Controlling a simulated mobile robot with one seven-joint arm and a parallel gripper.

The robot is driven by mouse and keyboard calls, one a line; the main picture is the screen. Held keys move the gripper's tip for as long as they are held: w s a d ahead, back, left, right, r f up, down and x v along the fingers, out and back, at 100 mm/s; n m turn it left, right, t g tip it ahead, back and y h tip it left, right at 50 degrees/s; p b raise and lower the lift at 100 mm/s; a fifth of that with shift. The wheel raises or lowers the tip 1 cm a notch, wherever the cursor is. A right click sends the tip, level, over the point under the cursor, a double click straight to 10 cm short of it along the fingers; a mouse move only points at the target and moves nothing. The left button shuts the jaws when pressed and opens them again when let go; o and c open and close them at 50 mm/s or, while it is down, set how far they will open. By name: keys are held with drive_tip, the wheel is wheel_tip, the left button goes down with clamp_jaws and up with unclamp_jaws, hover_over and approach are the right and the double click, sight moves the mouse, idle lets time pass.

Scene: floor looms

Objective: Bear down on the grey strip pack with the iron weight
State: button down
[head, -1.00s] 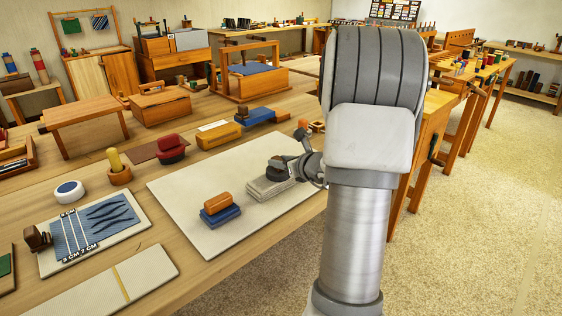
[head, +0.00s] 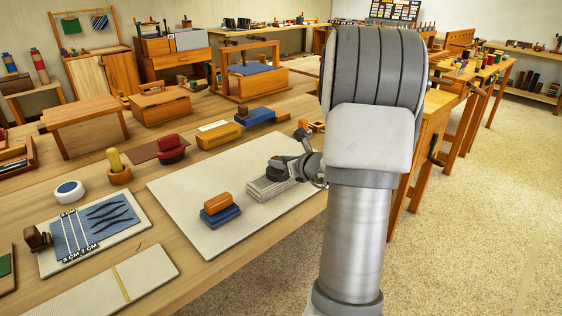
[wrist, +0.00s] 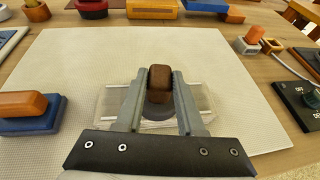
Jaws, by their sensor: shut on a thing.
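The grey strip pack (head: 261,190) lies on the pale mat (head: 195,238), a low stack of flat grey layers. In the wrist view the weight (wrist: 157,111) shows as a dark grey base under a brown block-shaped handle (wrist: 160,78). My gripper (wrist: 159,80) is shut on that handle, one finger on each side. The pack also shows in the wrist view (wrist: 108,98), partly hidden by my fingers. The weight appears to touch the pack.
A blue block with an orange handle (head: 220,206) sits on the mat left of the pack. The mat's front left is clear.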

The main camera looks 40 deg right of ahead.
drive_tip(key=shift+r+p, duration=2.5)
drive_tip(key=shift+r, duration=1.05)
